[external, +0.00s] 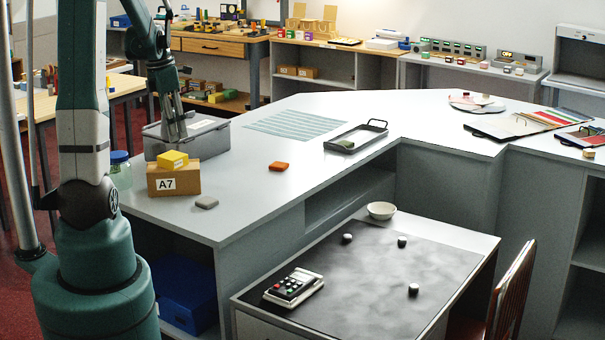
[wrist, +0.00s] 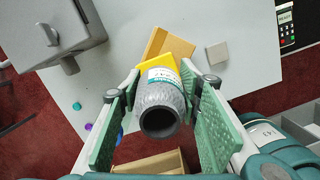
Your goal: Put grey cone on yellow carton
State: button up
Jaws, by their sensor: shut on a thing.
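The grey cone (wrist: 160,100) is between the two green fingers of my gripper (wrist: 160,78) in the wrist view, its dark open end toward the camera. My gripper is shut on it. The yellow carton (external: 173,159) lies on top of a brown box marked A7 (external: 174,182). In the wrist view the yellow carton (wrist: 155,62) shows just beyond the cone, which partly covers it. In the external view my gripper (external: 176,137) hangs above and behind the carton, apart from it; the cone is hard to make out there.
A grey bin (external: 152,144) stands behind the A7 box, with a blue-lidded jar (external: 121,170) at its left. A small grey block (external: 206,202) and an orange block (external: 279,166) lie on the counter. A tray (external: 335,145) lies farther right. Counter between them is clear.

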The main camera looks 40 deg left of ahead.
aim_at(177, 154)
jog(key=shift+f, duration=0.2)
jog(key=shift+f, duration=2.05)
jog(key=shift+f, duration=0.1)
jog(key=o, duration=0.9)
jog(key=shift+s+a+r, duration=0.1)
jog(key=shift+s+r, duration=0.2)
jog(key=shift+r, duration=1.7)
jog(key=shift+s+a+r, duration=0.15)
jog(key=shift+s+r, duration=0.1)
jog(key=shift+r, duration=1.8)
jog(key=shift+s+a+r, duration=0.1)
jog(key=shift+s+r, duration=0.2)
jog(key=shift+r, duration=1.7)
